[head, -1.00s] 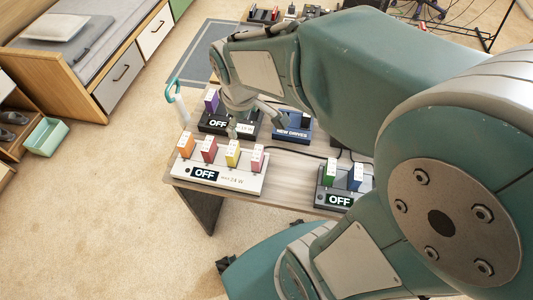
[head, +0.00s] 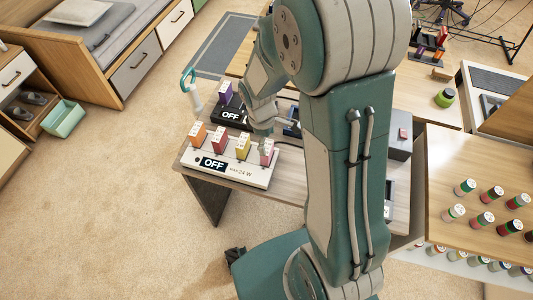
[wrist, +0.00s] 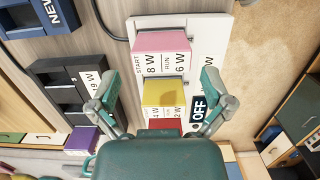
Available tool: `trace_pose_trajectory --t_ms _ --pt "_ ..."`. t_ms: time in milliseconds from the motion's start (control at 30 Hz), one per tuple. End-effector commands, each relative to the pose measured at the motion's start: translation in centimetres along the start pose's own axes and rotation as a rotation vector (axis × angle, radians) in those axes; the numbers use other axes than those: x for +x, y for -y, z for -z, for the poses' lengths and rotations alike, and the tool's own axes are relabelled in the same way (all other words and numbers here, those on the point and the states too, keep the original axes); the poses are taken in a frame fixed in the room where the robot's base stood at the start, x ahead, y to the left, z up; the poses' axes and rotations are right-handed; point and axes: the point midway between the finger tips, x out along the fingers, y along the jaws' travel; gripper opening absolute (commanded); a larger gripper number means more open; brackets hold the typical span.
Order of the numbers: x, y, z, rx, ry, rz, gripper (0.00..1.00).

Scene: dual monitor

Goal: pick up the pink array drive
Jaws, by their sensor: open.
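The pink drive (head: 266,151) stands upright at the right end of the white array base (head: 232,175), which reads OFF. In the wrist view the pink drive (wrist: 161,42) is at the top, with labels 8 W and 6 W. A yellow drive (head: 243,147) stands beside it, and it also shows in the wrist view (wrist: 163,93). My gripper (wrist: 156,85) is open and empty, its fingers on either side of the yellow drive in the picture. In the head view my gripper (head: 262,124) is just behind the pink drive; contact cannot be told.
A red drive (head: 220,141) and an orange drive (head: 197,134) share the white base. A dark array (head: 233,116) with a purple drive (head: 225,93) stands behind. A cable lies right of the base. My arm hides much of the table's right side.

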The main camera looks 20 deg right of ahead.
Motion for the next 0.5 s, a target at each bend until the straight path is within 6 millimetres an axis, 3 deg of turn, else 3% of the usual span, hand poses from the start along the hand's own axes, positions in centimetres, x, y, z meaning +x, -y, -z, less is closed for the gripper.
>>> trace_pose_trajectory --t_ms 300,500 --pt "4.3 0.2 0.6 0.000 0.002 0.003 1.00" --pt "5.1 0.2 0.6 0.001 0.000 0.000 1.00"
